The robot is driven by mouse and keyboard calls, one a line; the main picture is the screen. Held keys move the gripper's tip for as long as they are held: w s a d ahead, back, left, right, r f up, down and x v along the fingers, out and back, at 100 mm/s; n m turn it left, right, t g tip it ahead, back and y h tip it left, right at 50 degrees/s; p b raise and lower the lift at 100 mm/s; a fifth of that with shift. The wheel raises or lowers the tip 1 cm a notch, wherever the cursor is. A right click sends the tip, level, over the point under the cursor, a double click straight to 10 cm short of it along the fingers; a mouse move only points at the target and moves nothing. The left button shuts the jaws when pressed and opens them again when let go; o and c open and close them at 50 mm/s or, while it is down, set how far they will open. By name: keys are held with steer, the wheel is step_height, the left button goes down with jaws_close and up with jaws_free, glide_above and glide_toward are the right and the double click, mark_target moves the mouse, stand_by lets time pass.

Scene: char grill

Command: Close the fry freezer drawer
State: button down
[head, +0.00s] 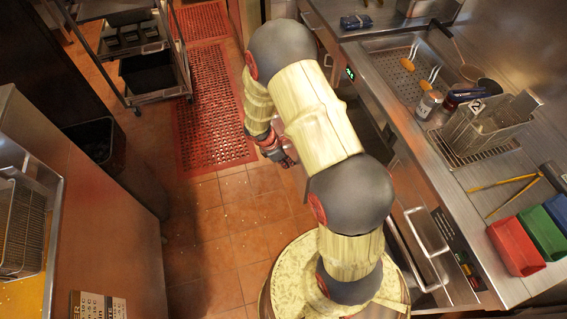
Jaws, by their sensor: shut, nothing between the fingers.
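My gripper (284,158) hangs beside the middle of the arm, over the tiled floor, shut and empty. It is small in the view and touches nothing that I can make out. A metal front with a pale bar handle (433,235) shows under the counter at the lower right, close to my base. I cannot tell whether this is the fry freezer drawer or how far it stands open. Further back, a dark recess (366,112) shows under the counter below a green display (350,73). My arm hides part of the cabinet fronts.
The steel counter (400,125) runs along the right, with a fry basket (486,125) and red (517,246), green and blue bins. A wheeled rack (135,60) stands at the back left. Red mats (212,120) lie on the floor. The tiles left of my base are clear.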

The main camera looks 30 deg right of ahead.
steer(key=s+d+p, duration=0.1)
steer(key=s+d, duration=0.3)
steer(key=d, duration=1)
steer(key=s+d+p, duration=0.2)
steer(key=s+d, duration=0.2)
steer(key=d, duration=1.1)
steer(key=shift+s+p, duration=0.2)
steer(key=shift+p, duration=0.1)
steer(key=shift+a, duration=0.1)
